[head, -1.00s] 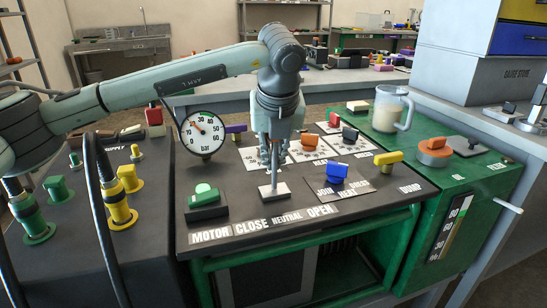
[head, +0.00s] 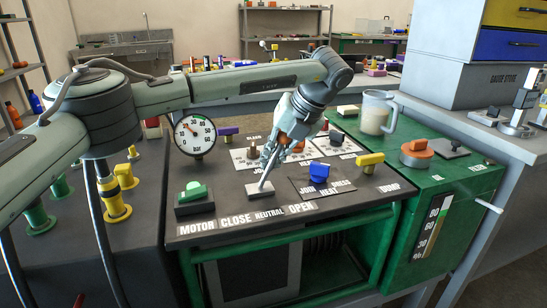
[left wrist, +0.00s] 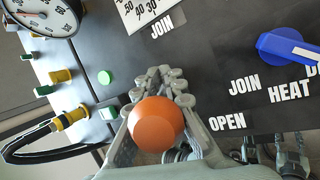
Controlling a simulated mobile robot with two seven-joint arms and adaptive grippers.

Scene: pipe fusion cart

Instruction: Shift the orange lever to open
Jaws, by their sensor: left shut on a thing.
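The orange lever's round knob (left wrist: 157,123) sits between the fingers of my left gripper (left wrist: 160,90) in the left wrist view. The CLOSE label (head: 235,222) and the NEUTRAL label (head: 269,215) lie left of OPEN.
A blue knob (head: 319,172) stands right of the lever, with a yellow handle (head: 369,160) beyond it. A green button (head: 194,190) is at the left. A pressure gauge (head: 194,134) stands behind it. A clear jug (head: 376,112) stands at the back right.

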